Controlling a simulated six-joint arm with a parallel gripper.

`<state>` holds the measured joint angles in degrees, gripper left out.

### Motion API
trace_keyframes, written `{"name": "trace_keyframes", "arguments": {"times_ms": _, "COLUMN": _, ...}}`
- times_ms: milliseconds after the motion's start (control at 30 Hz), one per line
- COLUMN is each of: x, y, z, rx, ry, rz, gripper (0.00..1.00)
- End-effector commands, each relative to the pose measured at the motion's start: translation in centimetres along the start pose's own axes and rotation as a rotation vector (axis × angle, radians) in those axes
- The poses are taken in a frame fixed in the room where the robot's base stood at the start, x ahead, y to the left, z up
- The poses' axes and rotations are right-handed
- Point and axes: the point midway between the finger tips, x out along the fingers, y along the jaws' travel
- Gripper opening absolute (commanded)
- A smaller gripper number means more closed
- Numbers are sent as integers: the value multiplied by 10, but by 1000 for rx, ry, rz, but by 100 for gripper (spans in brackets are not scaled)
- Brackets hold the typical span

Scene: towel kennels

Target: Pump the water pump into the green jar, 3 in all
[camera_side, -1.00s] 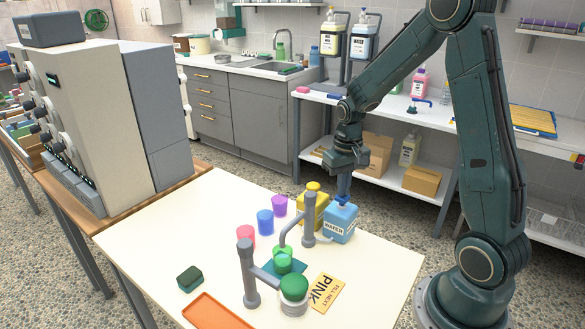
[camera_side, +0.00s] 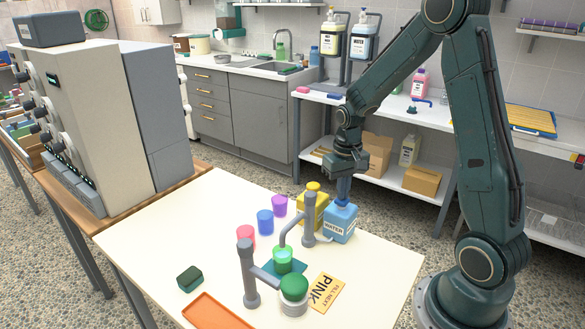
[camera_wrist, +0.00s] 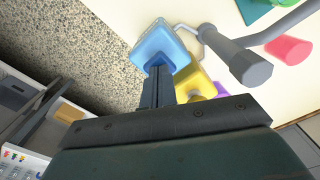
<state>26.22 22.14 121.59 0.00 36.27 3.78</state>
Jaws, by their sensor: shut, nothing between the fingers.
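The blue water pump bottle (camera_side: 340,225), with a "WATER" label, stands at the back right of the white table. My gripper (camera_side: 343,197) points straight down with its fingers shut, pressing on the blue pump head (camera_side: 342,206). The wrist view shows my shut fingers (camera_wrist: 155,75) over the top of the blue bottle (camera_wrist: 158,42); they hide much of the pump head. The green jar (camera_side: 283,256) stands on a teal pad (camera_side: 299,269) near the middle of the table. Its contents are hard to tell.
A yellow pump bottle (camera_side: 320,200) stands beside the blue one. Grey posts (camera_side: 310,222) stand close by. Pink (camera_side: 246,236), blue (camera_side: 265,222) and purple (camera_side: 280,205) cups form a row.

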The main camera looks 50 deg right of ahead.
Motion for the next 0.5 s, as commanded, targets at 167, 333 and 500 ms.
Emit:
{"name": "trace_keyframes", "arguments": {"times_ms": 167, "x": -7, "y": 0, "z": 0, "rx": 0, "ry": 0, "rz": 0, "gripper": 0}}
{"name": "trace_keyframes", "arguments": {"times_ms": 333, "x": -15, "y": 0, "z": 0, "rx": 0, "ry": 1, "rz": 0, "gripper": 0}}
{"name": "trace_keyframes", "arguments": {"times_ms": 500, "x": -22, "y": 0, "z": 0, "rx": 0, "ry": 0, "rz": 0, "gripper": 0}}
